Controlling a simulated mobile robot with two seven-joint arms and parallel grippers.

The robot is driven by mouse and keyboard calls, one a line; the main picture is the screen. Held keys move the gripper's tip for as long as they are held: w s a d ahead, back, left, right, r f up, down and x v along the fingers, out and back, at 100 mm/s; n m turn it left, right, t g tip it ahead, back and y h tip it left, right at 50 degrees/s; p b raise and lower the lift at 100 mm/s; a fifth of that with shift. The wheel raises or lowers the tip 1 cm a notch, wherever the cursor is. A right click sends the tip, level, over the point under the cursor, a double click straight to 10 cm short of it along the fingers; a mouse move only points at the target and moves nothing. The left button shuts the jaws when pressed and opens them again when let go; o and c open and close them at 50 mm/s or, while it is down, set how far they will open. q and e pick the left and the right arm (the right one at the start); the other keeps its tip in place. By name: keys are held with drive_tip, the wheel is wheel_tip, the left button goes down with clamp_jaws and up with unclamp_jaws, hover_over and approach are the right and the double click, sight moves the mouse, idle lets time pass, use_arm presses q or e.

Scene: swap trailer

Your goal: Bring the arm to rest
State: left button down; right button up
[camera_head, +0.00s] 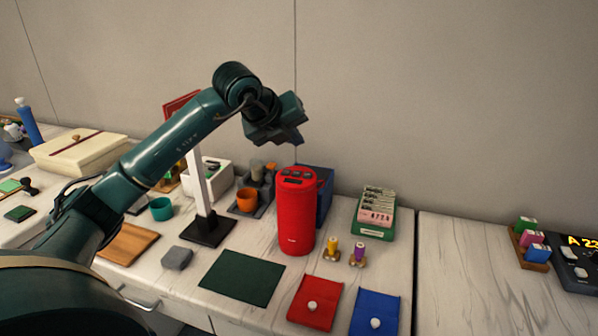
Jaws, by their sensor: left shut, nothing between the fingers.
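My left arm comes in from the left and arches over the counter. My left gripper (291,136) is at the arm's end, raised above the counter, just above and behind the top of a red cylinder (295,215). Its fingers are dark, short in view, and shut with nothing held. It looks apart from the cylinder, though the exact depth gap is hard to tell. My right gripper is not in view.
The wall (430,100) is behind; the air right of the gripper is free.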

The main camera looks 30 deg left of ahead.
use_arm(q)
drive_tip(key=shift+d+f, duration=0.1)
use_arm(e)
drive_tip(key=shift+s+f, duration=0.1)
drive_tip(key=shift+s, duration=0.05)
use_arm(q)
drive_tip(key=s+d+f+h+p, duration=0.25)
drive_tip(key=d+h, duration=0.25)
drive_tip(key=d, duration=0.3)
drive_tip(key=s+d+f+h+p, duration=0.15)
drive_tip(key=s+d+h, duration=0.3)
drive_tip(key=d, duration=0.45)
drive_tip(key=s+d+f+h+p, duration=0.1)
drive_tip(key=s+d+f+h, duration=0.1)
drive_tip(key=d+h, duration=0.5)
drive_tip(key=s+a+f+n+y+p, duration=0.1)
drive_tip(key=s+f+n+y+p, duration=0.1)
drive_tip(key=s+f+n+y, duration=0.5)
drive_tip(key=s+a+f+n+t+y+p, duration=0.1)
drive_tip(key=s+a+f+n+y+p, duration=0.1)
drive_tip(key=s+f+n+y, duration=0.5)
drive_tip(key=s+f+n, duration=0.3)
drive_tip(key=f+n, duration=0.4)
drive_tip(key=n, duration=0.4)
drive_tip(key=shift+s+f, duration=0.15)
drive_tip(key=shift+f, duration=0.1)
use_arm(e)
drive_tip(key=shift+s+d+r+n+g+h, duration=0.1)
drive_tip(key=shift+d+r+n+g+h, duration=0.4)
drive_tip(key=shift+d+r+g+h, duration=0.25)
